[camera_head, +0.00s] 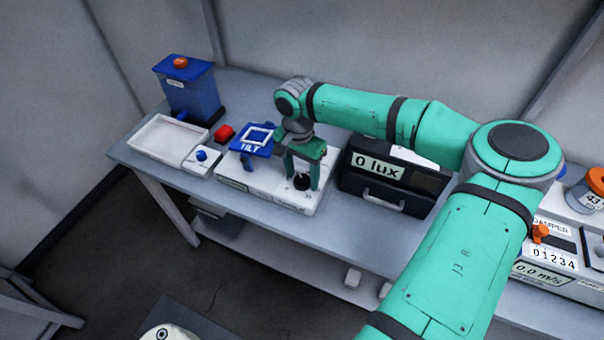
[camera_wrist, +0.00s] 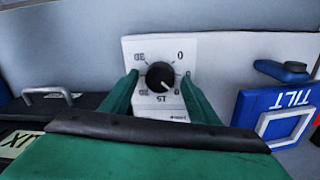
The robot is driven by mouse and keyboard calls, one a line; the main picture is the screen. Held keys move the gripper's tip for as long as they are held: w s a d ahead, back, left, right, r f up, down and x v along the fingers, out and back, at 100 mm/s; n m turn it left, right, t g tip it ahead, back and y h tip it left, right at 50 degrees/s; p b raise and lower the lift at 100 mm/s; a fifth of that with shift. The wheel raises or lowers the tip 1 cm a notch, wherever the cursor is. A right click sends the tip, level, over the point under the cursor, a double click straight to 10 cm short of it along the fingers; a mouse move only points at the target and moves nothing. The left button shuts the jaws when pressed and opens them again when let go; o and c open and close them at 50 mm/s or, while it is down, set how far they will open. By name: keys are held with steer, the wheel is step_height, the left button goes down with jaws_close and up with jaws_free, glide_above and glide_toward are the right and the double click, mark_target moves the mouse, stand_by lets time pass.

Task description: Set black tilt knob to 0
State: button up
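The black tilt knob (camera_wrist: 160,75) sits on a white dial plate (camera_wrist: 187,47) with printed numbers, seen upside down in the wrist view. Its white pointer mark points to the lower right in that view, between the "15" at the bottom and a label at right. My gripper (camera_wrist: 160,84) has one green finger on each side of the knob, with visible gaps, so it looks open around it. In the head view the knob (camera_head: 302,182) shows low between the fingers of my gripper (camera_head: 303,170), on the white tilt unit (camera_head: 260,187).
A blue TILT platform (camera_head: 252,153) stands left of the knob on the same unit. A black lux case (camera_head: 385,192) is close on the right. A red button (camera_head: 224,132), white tray (camera_head: 160,152) and blue box (camera_head: 188,92) lie farther left.

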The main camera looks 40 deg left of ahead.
steer(key=c, duration=1)
steer(key=shift+n, duration=0.4)
steer(key=n, duration=0.3)
steer(key=shift+s+n, duration=0.1)
steer(key=shift+n, duration=0.3)
steer(key=n, duration=0.9)
steer(key=shift+t+y, duration=0.3)
steer(key=shift+t, duration=0.1)
steer(key=shift+s+n, duration=0.1)
steer(key=shift+n, duration=2.1)
